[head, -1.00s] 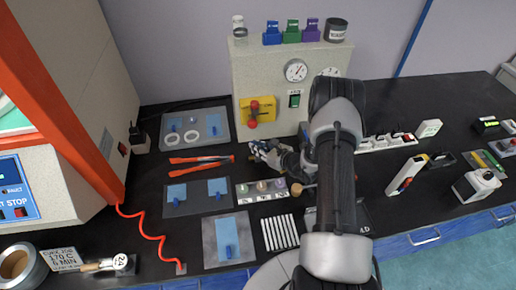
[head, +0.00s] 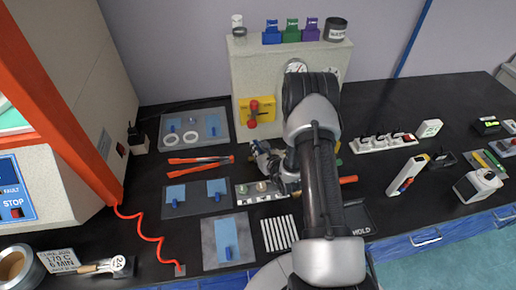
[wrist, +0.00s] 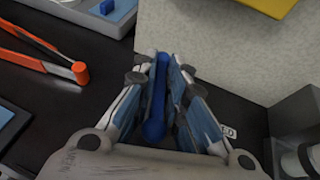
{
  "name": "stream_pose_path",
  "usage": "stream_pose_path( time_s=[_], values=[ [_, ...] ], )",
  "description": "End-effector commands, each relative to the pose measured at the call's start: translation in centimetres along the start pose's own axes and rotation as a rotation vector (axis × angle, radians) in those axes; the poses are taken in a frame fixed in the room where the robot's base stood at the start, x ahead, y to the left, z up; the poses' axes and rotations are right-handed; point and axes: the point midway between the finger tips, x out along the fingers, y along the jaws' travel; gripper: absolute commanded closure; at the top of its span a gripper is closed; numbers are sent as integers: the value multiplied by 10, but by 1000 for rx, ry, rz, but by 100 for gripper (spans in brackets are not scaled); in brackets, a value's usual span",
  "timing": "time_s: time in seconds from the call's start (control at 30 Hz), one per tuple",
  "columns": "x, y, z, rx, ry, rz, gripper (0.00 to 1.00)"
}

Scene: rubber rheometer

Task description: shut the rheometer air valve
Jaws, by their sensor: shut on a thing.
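My gripper (head: 258,148) is low in front of the beige cabinet (head: 243,75), close to its foot. In the wrist view my gripper (wrist: 163,65) has its fingers closed around a slim blue handle (wrist: 155,125) with a rounded near end. I cannot tell which fitting is the air valve.
Red-handled tongs (head: 195,160) lie left of the gripper. A tray (head: 218,122) with white rings and blue pieces stands behind them. Small pots on a rack (head: 243,190) sit just in front. My arm covers the bench right of the gripper.

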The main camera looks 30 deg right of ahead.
Motion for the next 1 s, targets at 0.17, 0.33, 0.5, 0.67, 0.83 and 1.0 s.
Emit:
stream_pose_path(
  time_s=[0.17,0.33,0.5,0.67,0.83,1.0],
  values=[
    [0,0,0,0,-1,0,84],
    [0,0,0,0,-1,1,72],
    [0,0,0,0,-1,1,70],
    [0,0,0,0,0,1,70],
    [-15,-1,0,2,1,-1,70],
    [-49,-1,0,3,2,-2,70]
  ],
)
